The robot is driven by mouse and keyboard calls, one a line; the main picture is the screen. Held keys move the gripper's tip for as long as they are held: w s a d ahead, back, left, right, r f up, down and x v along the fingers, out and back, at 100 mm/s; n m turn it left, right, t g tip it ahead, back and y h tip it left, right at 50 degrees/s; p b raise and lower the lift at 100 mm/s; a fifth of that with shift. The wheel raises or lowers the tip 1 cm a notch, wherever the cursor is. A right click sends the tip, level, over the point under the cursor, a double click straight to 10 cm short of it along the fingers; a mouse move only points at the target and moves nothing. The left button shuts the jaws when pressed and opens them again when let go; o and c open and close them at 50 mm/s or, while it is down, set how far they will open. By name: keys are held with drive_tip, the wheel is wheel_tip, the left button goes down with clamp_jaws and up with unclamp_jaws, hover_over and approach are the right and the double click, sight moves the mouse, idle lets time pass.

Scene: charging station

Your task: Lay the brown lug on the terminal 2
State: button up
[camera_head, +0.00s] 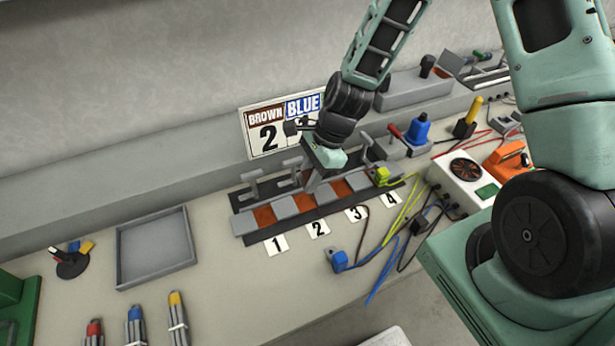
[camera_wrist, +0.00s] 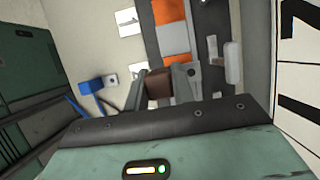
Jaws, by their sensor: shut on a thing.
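My gripper (camera_wrist: 160,85) is shut on the brown lug (camera_wrist: 158,84), a dark block between the fingers in the wrist view. In the head view my gripper (camera_head: 313,183) is low over the back of the terminal strip, near terminals 2 and 3, and the lug is hidden. Terminal 2 (camera_head: 304,202) is an orange-copper pad behind the label 2 (camera_head: 318,229). I cannot tell whether the lug touches a pad. In the wrist view, copper pads (camera_wrist: 175,40) lie just beyond the fingers.
The yellow-green lug (camera_head: 382,175) sits at terminal 4. The blue lug (camera_head: 340,261) lies on the bench in front. Grey clamp levers (camera_head: 254,185) stand behind the strip. A brown-and-blue sign (camera_head: 268,130) is behind my gripper. Loose cables lie at right; a grey tray (camera_head: 155,250) is left.

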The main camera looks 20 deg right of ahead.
idle(0.3)
drive_tip(key=shift+f+b, duration=1.9)
drive_tip(key=shift+f, duration=1)
drive_tip(key=shift+f+b, duration=0.7)
drive_tip(key=shift+f, duration=0.95)
drive_tip(key=o, duration=1)
drive_tip(key=shift+o, duration=0.2)
drive_tip(key=v, duration=1.7)
drive_tip(key=shift+d+r, duration=0.15)
